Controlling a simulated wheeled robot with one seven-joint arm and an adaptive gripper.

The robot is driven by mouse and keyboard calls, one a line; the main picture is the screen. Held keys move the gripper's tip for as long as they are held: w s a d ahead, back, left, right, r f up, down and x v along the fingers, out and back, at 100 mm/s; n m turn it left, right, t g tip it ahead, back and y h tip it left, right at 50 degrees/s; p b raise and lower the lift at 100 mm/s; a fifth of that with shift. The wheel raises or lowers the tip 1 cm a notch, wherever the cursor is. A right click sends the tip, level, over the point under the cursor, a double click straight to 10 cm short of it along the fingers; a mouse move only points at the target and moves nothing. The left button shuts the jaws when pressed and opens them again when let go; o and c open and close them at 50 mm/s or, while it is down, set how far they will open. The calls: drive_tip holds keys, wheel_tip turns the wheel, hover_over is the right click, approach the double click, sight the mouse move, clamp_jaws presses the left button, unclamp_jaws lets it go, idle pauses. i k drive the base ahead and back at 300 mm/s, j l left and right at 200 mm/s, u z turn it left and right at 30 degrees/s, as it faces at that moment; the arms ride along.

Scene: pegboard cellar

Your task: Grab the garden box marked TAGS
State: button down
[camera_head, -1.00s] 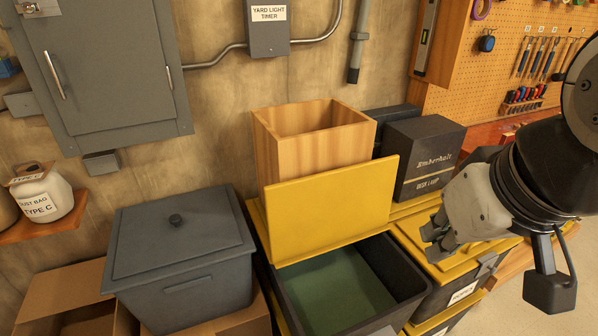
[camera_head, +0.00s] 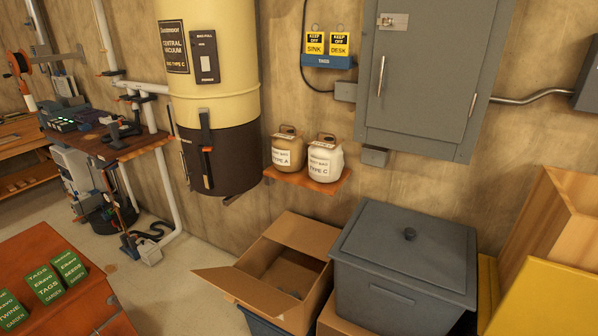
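The garden box marked TAGS (camera_head: 47,287) is a small green box with white lettering. It stands on a reddish-orange surface (camera_head: 45,248) at the lower left. It is between a green box marked TWINE (camera_head: 11,312), cut off by the left edge, and a green box marked SEEDS (camera_head: 70,268). My gripper is out of view now.
An open cardboard box (camera_head: 283,259) and a grey lidded bin (camera_head: 405,262) stand right of the reddish surface. A blue TAGS rack (camera_head: 325,61) hangs on the wall. Bare floor shows behind the surface.

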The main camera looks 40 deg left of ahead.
sight(43, 282)
drive_tip(key=u, duration=2.8)
drive_tip(key=i+j, duration=0.1)
drive_tip(key=i, duration=0.95)
drive_tip(key=i+j+z, duration=0.1)
drive_tip(key=i, duration=0.45)
